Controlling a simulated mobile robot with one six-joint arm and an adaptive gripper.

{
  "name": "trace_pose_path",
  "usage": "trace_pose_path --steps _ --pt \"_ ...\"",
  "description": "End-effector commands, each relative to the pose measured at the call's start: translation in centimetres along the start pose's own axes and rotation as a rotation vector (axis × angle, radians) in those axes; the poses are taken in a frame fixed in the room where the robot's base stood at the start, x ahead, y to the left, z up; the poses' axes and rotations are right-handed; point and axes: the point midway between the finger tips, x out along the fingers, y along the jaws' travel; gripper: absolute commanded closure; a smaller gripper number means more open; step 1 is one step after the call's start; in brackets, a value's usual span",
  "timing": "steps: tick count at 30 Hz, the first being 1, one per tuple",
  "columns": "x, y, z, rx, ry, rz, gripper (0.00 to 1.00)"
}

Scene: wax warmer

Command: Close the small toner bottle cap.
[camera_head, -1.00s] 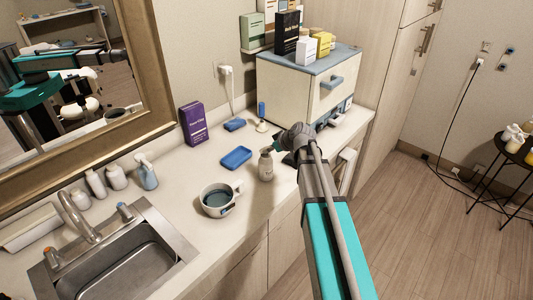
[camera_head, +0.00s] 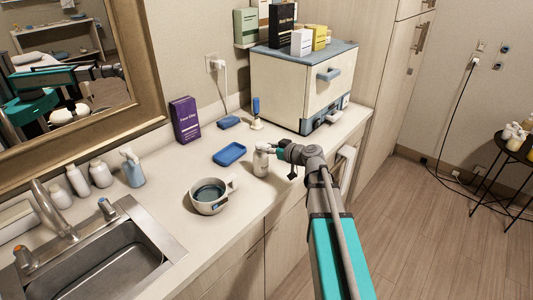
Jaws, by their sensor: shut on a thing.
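The small toner bottle (camera_head: 261,164), pale with a darker label, stands upright on the counter, right of the mug-shaped bowl. My gripper (camera_head: 268,149) reaches in from the right, with its fingers at the height of the bottle's top. It is shut on the bottle's cap; the cap is small and partly covered by the fingers. I cannot tell whether the cap is open or seated on the neck.
A wax bowl with a handle (camera_head: 211,197) stands left of the bottle. A blue tray (camera_head: 229,153) and a purple box (camera_head: 185,121) are behind. A white cabinet (camera_head: 300,88) stands at the back right. The sink (camera_head: 115,262) is front left.

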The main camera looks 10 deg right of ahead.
Motion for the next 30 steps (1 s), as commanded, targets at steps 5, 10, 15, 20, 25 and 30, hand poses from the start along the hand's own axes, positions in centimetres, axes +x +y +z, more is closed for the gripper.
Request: trace_pose_path --steps 5,10,15,20,25,30 --pt "-0.04 0.05 0.29 -0.001 0.025 0.002 1.0" --pt "-0.06 0.06 0.2 -0.001 0.032 0.003 1.0" --pt "-0.06 0.05 0.17 0.0 0.032 0.003 1.0" --pt "-0.05 0.05 0.17 0.0 0.032 0.002 0.52" --pt "-0.04 0.04 0.17 0.0 0.031 0.002 0.29" --pt "-0.04 0.03 0.17 0.0 0.031 0.002 0.29"
